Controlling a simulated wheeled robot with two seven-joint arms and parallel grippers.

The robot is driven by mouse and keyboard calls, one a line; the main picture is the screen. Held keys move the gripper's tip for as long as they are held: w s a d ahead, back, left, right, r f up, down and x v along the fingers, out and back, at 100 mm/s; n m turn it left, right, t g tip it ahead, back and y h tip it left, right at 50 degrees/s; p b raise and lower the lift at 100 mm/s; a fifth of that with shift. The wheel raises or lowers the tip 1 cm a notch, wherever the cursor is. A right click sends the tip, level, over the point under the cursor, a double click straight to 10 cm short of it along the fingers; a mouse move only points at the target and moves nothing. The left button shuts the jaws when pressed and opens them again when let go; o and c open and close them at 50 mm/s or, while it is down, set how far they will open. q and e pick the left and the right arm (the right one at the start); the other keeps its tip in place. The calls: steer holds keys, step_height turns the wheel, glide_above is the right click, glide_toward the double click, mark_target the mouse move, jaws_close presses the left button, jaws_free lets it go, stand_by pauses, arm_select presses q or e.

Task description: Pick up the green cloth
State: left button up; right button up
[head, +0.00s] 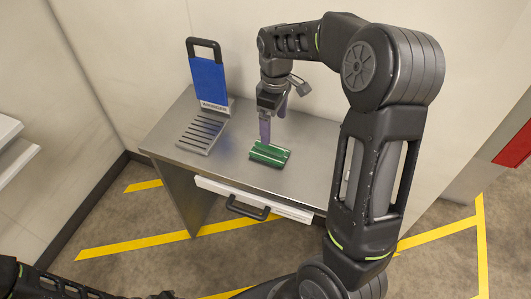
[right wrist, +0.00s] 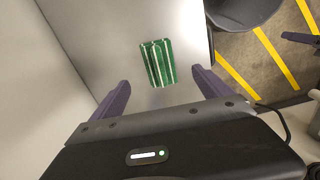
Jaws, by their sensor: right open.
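The green cloth (head: 269,154) is a folded piece with pale stripes, lying on the metal table (head: 235,178). It also shows in the right wrist view (right wrist: 158,63), ahead of the fingers and between their lines. My right gripper (head: 273,130) is over the table, just above and behind the cloth in the head view. Its purple fingers stand apart with nothing between them in the right wrist view (right wrist: 160,95). The gap between fingers and cloth is hard to judge. My left gripper cannot be made out; only dark arm parts show at the lower left.
A blue panel with a black handle (head: 208,80) stands on a slotted rack (head: 203,134) left of the cloth. A drawer front with a black handle (head: 248,208) is at the table's front. A wall is close behind. Yellow lines mark the floor.

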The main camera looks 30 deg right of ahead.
steer(key=b, duration=0.3)
glide_above(272, 146)
step_height(272, 146, down, 4)
steer(key=shift+s+f, duration=0.1)
steer(key=shift+f, duration=1.25)
steer(key=shift+w+f+p, duration=0.2)
steer(key=shift+f+p, duration=0.55)
steer(key=shift+f, duration=1.85)
